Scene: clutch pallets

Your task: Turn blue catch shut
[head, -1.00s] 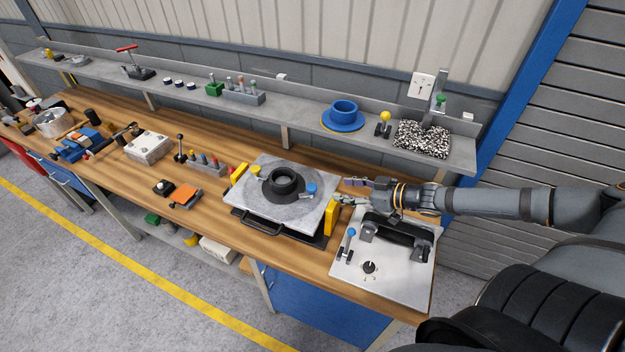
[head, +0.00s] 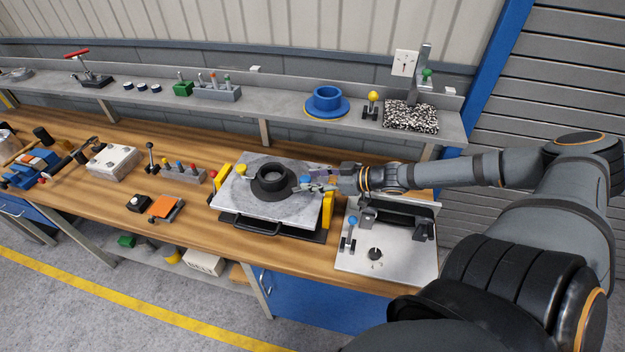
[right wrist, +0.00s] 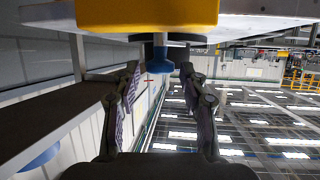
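The blue catch (head: 306,180) is a small blue knob at the right side of the grey square pallet (head: 250,210), beside the black ring (head: 271,178). My right gripper (head: 314,181) reaches in from the right and is at the catch, partly covering it. In the right wrist view the blue catch (right wrist: 160,64) shows between the two spread fingers, near their tips, with gaps on both sides. The right gripper is open and holds nothing. A yellow catch (head: 241,170) sits on the pallet's left side. My left gripper is not in view.
A yellow block (head: 327,211) stands at the pallet's right edge and also fills the top of the right wrist view (right wrist: 147,14). To the right is a metal plate (head: 400,258) with a blue-topped lever (head: 352,222). A shelf (head: 285,116) runs behind.

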